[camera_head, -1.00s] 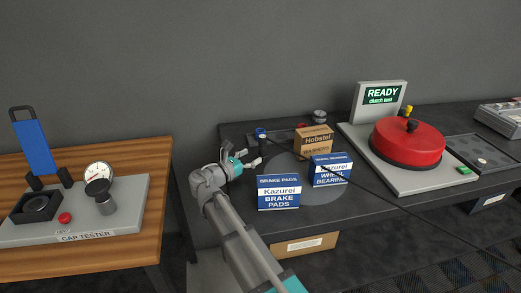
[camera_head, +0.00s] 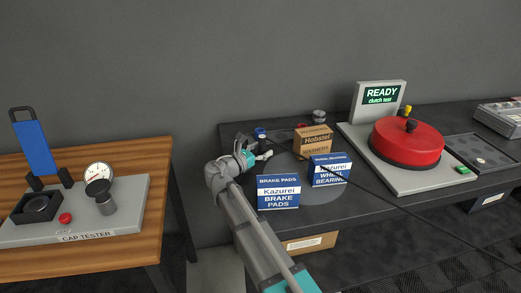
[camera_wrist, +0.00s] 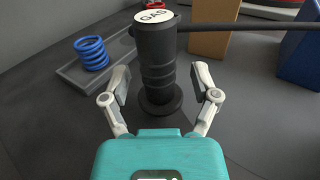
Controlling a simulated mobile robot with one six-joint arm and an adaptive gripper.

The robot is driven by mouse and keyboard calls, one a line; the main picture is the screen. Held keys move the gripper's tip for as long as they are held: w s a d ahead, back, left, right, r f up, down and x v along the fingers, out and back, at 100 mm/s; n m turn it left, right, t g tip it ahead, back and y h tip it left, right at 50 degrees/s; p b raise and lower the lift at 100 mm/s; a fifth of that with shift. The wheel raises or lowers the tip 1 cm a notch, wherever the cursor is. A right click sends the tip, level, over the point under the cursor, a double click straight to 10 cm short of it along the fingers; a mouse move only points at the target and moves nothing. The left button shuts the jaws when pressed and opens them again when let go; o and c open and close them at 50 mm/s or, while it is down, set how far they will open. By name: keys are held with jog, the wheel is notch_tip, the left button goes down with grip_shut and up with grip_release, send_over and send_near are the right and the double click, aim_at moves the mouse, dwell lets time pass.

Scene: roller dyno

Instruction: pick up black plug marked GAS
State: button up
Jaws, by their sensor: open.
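In the wrist view the black plug marked GAS (camera_wrist: 157,62) stands upright on a round base, with a white label on its top. My gripper (camera_wrist: 160,88) is open, with one finger on each side of the plug's lower body. Gaps show between the fingers and the plug. In the head view my gripper (camera_head: 258,157) is over the dark table behind the brake pads box, and I cannot make out the plug there.
A black rod or cable runs right from the plug's upper part. The brake pads box (camera_head: 278,192), wheel bearing box (camera_head: 330,170) and brown box (camera_head: 314,141) stand close by. The red clutch tester (camera_head: 408,143) is farther right.

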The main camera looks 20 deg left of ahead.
aim_at(259, 143)
grip_shut()
dwell(0.4)
jog(key=shift+r, duration=0.15)
notch_tip(259, 143, up, 3)
jog(key=p, duration=0.3)
jog(key=s+d+r+p, duration=0.3)
jog(key=s+r+p, duration=0.6)
jog(key=s, duration=0.4)
jog(key=shift+s+d+r+p, duration=0.2)
jog(key=shift+d+r+p, duration=0.2)
jog(key=shift+p, duration=0.15)
